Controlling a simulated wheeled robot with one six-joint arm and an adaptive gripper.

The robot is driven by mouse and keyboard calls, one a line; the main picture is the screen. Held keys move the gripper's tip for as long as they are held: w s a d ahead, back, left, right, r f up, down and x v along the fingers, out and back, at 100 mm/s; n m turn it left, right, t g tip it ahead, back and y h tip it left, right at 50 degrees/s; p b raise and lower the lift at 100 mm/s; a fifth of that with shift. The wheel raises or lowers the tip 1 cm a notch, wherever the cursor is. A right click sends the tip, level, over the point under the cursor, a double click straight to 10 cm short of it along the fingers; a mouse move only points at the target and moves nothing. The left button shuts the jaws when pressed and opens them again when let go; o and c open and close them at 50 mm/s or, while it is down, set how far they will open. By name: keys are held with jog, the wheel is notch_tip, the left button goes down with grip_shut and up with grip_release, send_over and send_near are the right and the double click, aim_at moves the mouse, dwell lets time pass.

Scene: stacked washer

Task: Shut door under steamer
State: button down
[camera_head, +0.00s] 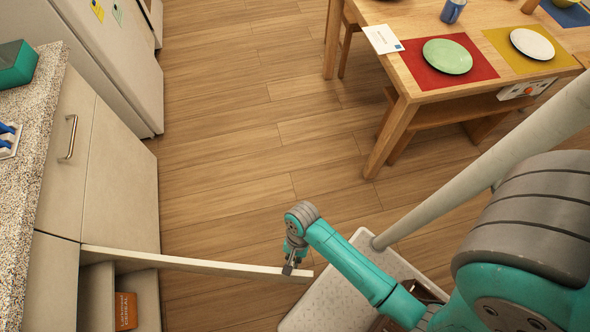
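The cabinet door (190,262) under the speckled counter stands open. It sticks straight out from the cabinet front, and I see mostly its pale top edge. My gripper (289,269) is at the door's free end, on its top edge or just beside it. It seems to touch the door, but its fingers are too small and dark to tell whether they are open or shut. The steamer is not clearly recognisable; a green box (14,64) on the counter (38,130) is cut off by the picture edge.
An orange-brown box (125,311) stands inside the open cabinet. A closed door with a metal handle (70,138) is farther along, then a tall white appliance (105,50). A wooden table (440,100) with plates stands at right. The wooden floor between is clear.

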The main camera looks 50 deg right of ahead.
jog(key=shift+w, duration=0.1)
jog(key=c, duration=1.2)
grip_release()
jog(key=v, duration=1.2)
